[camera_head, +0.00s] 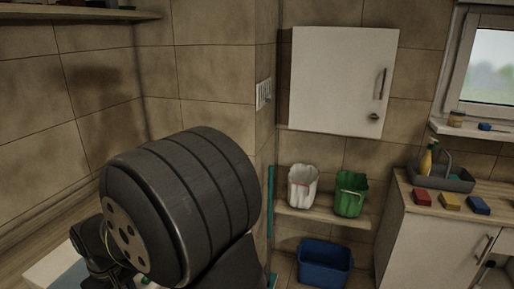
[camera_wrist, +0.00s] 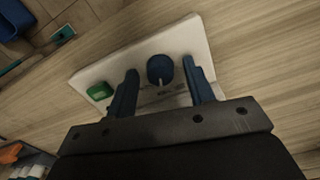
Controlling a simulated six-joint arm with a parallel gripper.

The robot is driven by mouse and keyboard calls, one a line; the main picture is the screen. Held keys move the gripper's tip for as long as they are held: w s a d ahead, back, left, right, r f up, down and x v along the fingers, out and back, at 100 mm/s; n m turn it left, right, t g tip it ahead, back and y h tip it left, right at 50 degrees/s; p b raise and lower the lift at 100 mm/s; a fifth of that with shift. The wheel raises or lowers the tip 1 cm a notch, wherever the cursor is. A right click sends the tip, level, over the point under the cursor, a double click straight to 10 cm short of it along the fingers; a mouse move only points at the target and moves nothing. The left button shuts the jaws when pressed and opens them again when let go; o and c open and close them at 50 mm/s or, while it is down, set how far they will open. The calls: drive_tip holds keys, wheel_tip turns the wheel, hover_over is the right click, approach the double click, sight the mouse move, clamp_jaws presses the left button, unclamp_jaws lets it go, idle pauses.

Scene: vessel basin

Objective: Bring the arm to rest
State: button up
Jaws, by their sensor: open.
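My gripper (camera_wrist: 160,68) is open in the wrist view, with its two blue fingers apart. Between the fingertips in the picture is a small dark blue round object (camera_wrist: 160,70) with a pale mark at its lower edge. I cannot tell how far below the fingers it is, and nothing appears gripped. It is on a white board (camera_wrist: 192,38), with a green block-like piece (camera_wrist: 99,91) near the board's left corner. In the head view my dark arm fills the lower left and hides most of the gripper and the board.
A wall cabinet (camera_head: 338,80) hangs at centre. Below are a white bin (camera_head: 302,187) and a green bin (camera_head: 349,196) on a shelf, and a blue basin (camera_head: 324,262). Red, yellow and blue sponges (camera_head: 479,206) lie on the right counter near a grey caddy (camera_head: 455,182).

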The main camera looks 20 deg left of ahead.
drive_tip(key=n, duration=0.6)
idle(0.4)
drive_tip(key=o, duration=1.1)
drive_tip(key=shift+o, duration=0.2)
drive_tip(key=w+r+n, duration=0.5)
drive_tip(key=r+n, duration=0.2)
drive_tip(key=r, duration=0.1)
drive_tip(key=w+r+n, duration=0.4)
drive_tip(key=r+n, duration=0.3)
drive_tip(key=r, duration=0.2)
wheel_tip(320, 180, down, 9)
drive_tip(key=shift+d, duration=0.2)
wheel_tip(320, 180, up, 10)
